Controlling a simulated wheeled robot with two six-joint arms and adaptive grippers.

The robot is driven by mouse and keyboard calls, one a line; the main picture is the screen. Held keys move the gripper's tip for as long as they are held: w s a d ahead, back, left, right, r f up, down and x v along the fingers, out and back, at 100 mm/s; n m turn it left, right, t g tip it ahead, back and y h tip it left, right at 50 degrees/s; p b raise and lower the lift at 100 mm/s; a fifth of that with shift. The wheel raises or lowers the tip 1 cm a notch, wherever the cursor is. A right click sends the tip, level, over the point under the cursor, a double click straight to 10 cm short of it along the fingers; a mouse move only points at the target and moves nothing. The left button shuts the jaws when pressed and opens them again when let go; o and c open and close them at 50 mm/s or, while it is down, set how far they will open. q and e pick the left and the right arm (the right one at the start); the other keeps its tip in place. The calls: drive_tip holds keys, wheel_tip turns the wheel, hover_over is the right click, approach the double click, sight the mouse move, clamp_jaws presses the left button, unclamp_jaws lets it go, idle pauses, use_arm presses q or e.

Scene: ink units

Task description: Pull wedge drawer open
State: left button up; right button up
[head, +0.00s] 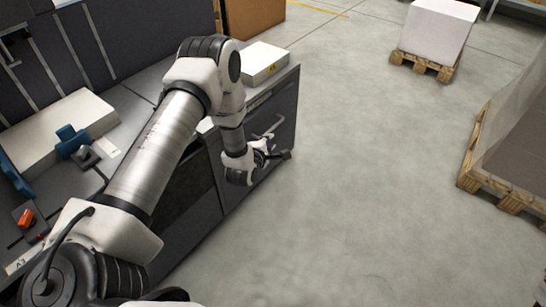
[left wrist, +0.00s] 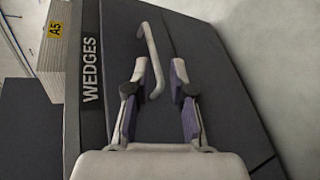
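The wedge drawer (left wrist: 190,40) has a dark grey front below a strip lettered WEDGES (left wrist: 90,70) in the left wrist view. It looks shut flush with the cabinet. Its pale bar handle (left wrist: 152,50) stands out from the front. In the head view the drawer front (head: 284,108) is at the cabinet's far end. My left gripper (left wrist: 160,68) is open, with one finger on each side of the handle's near end in the picture. I see no clear contact. In the head view my left gripper (head: 274,155) partly hides the drawer front. My right gripper is not in view.
A pale box (head: 264,62) sits on the cabinet top above the drawer. A larger pale block (head: 60,130) and blue parts (head: 70,140) lie on the worktop at left. The floor right of the cabinet is clear. Loaded pallets (head: 424,65) stand farther off.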

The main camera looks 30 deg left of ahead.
sight(273, 127)
use_arm(q)
drive_tip(key=w+a+f+n+b, duration=0.1)
drive_tip(key=w+b, duration=0.1)
drive_tip(key=w, duration=0.1)
drive_tip(key=w+a+f+n+t+b, duration=0.1)
drive_tip(key=w+a+b, duration=0.1)
drive_tip(key=w, duration=0.1)
drive_tip(key=w+a+f+n+y+b, duration=0.1)
drive_tip(key=w+a+f+b, duration=0.1)
drive_tip(key=w, duration=0.1)
drive_tip(key=shift+w+t, duration=0.3)
drive_tip(key=shift+t, duration=0.1)
drive_tip(key=shift+w+a, duration=0.1)
drive_tip(key=shift+w, duration=0.25)
clamp_jaws()
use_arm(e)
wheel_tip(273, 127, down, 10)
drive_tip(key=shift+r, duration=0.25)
